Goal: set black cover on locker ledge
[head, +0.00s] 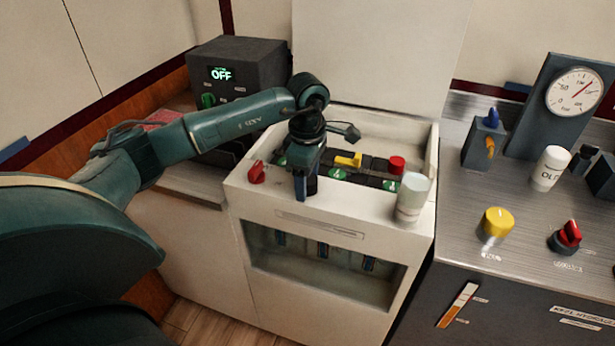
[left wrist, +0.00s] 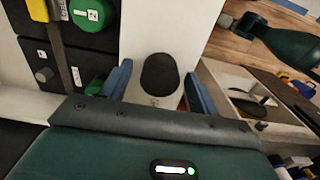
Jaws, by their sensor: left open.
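A black oval piece, likely the black cover (left wrist: 160,75), shows in the left wrist view on a white surface, between my two blue fingers. In the head view a dark part of it (head: 312,186) shows beside the fingers, at the front of the white cabinet top; the rest is hidden. My left gripper (head: 304,190) points down there and is open, with its fingers on either side of the black piece. I cannot tell whether they touch it. I cannot tell which surface is the locker ledge. My right gripper is not in view.
The white cabinet (head: 330,225) carries a red knob (head: 257,172), a yellow lever (head: 348,160), a red button (head: 396,165) and a white-capped bottle (head: 411,198). A dark box reading OFF (head: 240,70) stands behind left. A steel counter (head: 450,215) with knobs and a gauge is right.

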